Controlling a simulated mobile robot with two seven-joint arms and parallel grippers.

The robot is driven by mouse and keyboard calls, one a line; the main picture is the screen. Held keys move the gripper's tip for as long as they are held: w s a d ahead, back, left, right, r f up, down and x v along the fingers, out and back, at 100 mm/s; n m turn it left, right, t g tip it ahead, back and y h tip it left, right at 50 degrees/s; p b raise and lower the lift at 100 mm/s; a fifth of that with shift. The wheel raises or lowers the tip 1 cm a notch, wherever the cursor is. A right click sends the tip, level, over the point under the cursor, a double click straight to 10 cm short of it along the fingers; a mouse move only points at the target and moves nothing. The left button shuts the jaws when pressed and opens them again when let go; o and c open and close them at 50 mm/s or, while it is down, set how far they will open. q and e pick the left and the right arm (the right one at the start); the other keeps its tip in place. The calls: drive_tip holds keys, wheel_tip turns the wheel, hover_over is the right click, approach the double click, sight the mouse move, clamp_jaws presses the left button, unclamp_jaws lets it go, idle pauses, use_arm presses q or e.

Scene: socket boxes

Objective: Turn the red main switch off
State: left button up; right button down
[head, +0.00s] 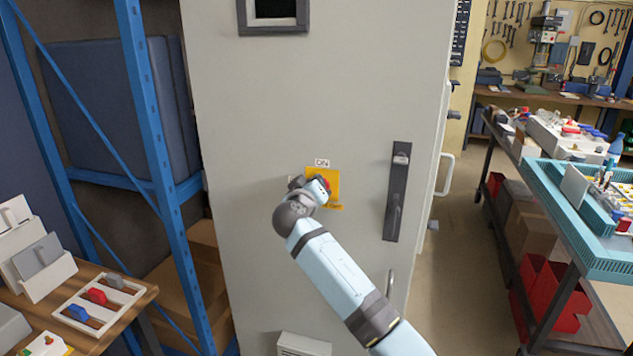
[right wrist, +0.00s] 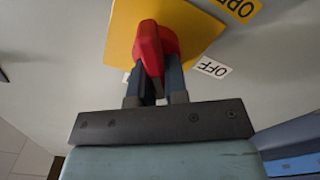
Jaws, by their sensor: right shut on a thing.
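The red main switch (right wrist: 152,45) sits on a yellow plate (head: 313,174) on the front of a tall grey cabinet (head: 260,110). An ON label (head: 322,163) is above the plate. In the right wrist view, an OFF label (right wrist: 212,67) lies beside the plate (right wrist: 195,30). My right gripper (right wrist: 155,82) has its two dark fingers on either side of the red handle and is shut on it. In the head view, my right gripper (head: 322,187) hides most of the switch, so I cannot tell its exact angle. My left gripper is out of view.
A long dark door handle (head: 397,190) stands right of the switch. A blue rack (head: 150,110) and a wooden table with a switch panel (head: 100,298) are at left. A bench with a teal tray (head: 560,205) is at right. The floor (head: 460,260) between cabinet and bench is clear.

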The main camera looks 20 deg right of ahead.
drive_tip(key=shift+a+n+p, duration=0.1)
drive_tip(key=shift+n+p, duration=0.25)
drive_tip(key=shift+n, duration=0.55)
drive_tip(key=n+p, duration=0.1)
drive_tip(key=n, duration=0.1)
drive_tip(key=n+p, duration=0.1)
drive_tip(key=n, duration=0.1)
drive_tip(key=shift+w+a+f+n, duration=0.15)
drive_tip(key=shift+f+n, duration=0.05)
drive_tip(key=shift+n, duration=0.1)
drive_tip(key=shift+f+n+p, duration=0.2)
drive_tip(key=shift+n+p, duration=0.65)
drive_tip(key=shift+n, duration=0.35)
drive_tip(key=shift+f+n+p, duration=0.25)
drive_tip(key=shift+n+p, duration=0.3)
drive_tip(key=shift+n, duration=0.45)
drive_tip(key=c, duration=1.1)
unclamp_jaws()
drive_tip(key=shift+c, duration=0.2)
